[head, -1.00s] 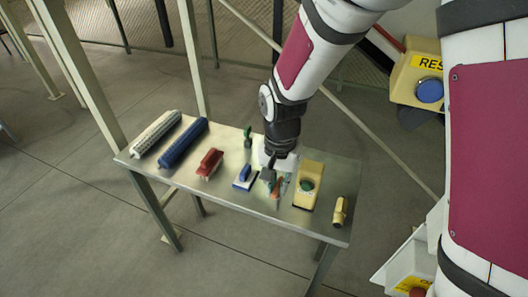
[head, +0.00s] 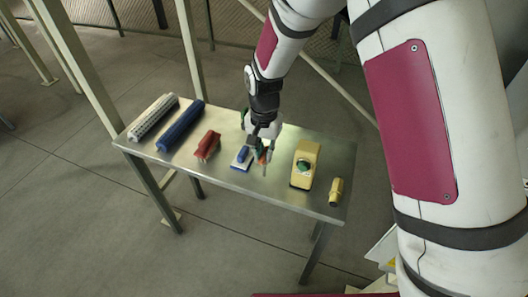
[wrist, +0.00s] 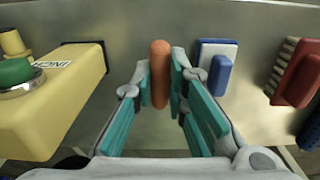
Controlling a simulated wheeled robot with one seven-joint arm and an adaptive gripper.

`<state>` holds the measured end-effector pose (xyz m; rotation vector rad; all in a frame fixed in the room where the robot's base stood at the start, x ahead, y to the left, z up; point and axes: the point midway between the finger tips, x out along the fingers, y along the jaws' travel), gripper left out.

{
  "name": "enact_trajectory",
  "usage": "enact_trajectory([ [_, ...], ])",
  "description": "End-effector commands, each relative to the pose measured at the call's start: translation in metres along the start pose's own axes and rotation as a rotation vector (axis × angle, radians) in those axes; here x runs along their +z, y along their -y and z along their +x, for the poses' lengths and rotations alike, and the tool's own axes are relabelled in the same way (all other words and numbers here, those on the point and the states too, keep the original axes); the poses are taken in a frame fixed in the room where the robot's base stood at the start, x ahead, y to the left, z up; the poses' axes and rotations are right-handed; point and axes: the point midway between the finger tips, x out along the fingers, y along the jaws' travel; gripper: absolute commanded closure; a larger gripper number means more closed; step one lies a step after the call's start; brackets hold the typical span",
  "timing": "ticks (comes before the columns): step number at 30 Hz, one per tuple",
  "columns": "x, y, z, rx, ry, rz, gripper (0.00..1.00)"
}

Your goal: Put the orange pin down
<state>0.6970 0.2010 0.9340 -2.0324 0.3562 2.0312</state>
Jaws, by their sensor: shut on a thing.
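The orange pin (wrist: 160,72) is a slim, round-ended rod between the teal pads of my gripper (wrist: 162,88) in the wrist view. The fingers are shut on it and its rounded end sticks out beyond them. In the head view my gripper (head: 262,150) points down over the middle of the metal table (head: 270,183), and only a little of the orange pin (head: 261,158) shows. I cannot tell whether the pin touches the table top.
A blue block on a white base (head: 242,157) is close left of my gripper. A red-backed brush (head: 207,144), a blue roller (head: 181,125) and a white roller (head: 153,117) lie farther left. A yellow box with a green button (head: 305,164) and a small yellow piece (head: 336,191) are right.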

Motion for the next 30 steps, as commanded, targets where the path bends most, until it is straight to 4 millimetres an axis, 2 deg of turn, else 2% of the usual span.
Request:
enact_trajectory([
  [7,0.0,0.0,0.004,0.001,0.001,0.0,1.0],
  [8,0.0,0.0,0.003,0.001,0.0,0.0,0.8],
  [9,0.0,0.0,0.003,0.001,0.0,0.0,0.71],
  [10,0.0,0.0,0.003,0.001,0.0,0.0,0.66],
  [20,0.0,0.0,0.001,0.0,0.0,0.0,0.66],
  [23,-0.001,0.0,-0.008,-0.001,-0.002,0.0,0.66],
  [30,-0.001,0.001,-0.047,-0.002,-0.003,0.0,0.66],
])
